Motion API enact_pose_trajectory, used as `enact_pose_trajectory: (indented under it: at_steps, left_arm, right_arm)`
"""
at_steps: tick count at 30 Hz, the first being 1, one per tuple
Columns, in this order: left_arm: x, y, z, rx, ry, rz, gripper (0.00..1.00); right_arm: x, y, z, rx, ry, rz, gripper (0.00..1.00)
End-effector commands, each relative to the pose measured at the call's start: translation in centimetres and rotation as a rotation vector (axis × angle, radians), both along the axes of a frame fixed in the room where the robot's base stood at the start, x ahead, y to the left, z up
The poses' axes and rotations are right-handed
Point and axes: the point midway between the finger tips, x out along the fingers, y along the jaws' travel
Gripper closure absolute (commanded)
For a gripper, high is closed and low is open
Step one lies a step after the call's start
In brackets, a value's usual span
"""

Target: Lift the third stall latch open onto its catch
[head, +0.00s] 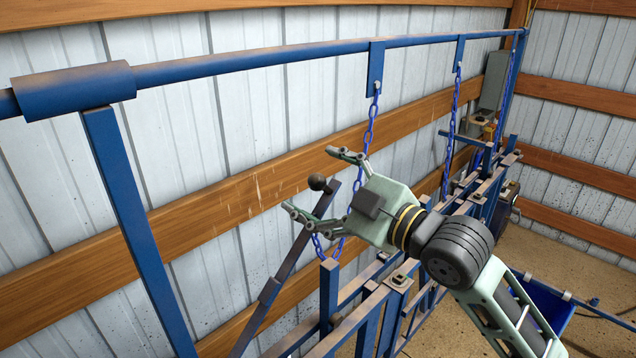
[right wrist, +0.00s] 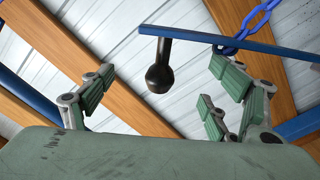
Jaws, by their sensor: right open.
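A latch lever (head: 283,255) rises on a slant in the head view, a dark flat bar with a round black knob (head: 317,183) at its top end. In the right wrist view the knob (right wrist: 160,77) hangs on a short black stem from a blue bar. My right gripper (head: 319,185) is open, its fingers spread on either side of the knob. I see a gap between knob and fingers in the wrist view; no finger is closed on it. The catch cannot be made out. My left gripper is not in view.
A blue chain (head: 368,130) hangs from the overhead blue rail (head: 260,60) close behind my right gripper. More chains and blue stall frames (head: 480,190) run back to the right. A blue post (head: 140,230) stands at left, before the wood-railed wall.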

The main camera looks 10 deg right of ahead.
Motion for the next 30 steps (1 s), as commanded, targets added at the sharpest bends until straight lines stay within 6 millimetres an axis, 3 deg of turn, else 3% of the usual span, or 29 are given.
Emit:
enact_pose_trajectory:
  at_steps: [21,30]
  left_arm:
    - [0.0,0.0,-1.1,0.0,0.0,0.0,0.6]
    - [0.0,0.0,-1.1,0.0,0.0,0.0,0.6]
  right_arm:
    - [-5.5,-4.4,-0.1,-0.002,0.0,-0.001,0.19]
    - [-6.0,-4.7,0.0,0.0,0.001,0.001,0.19]
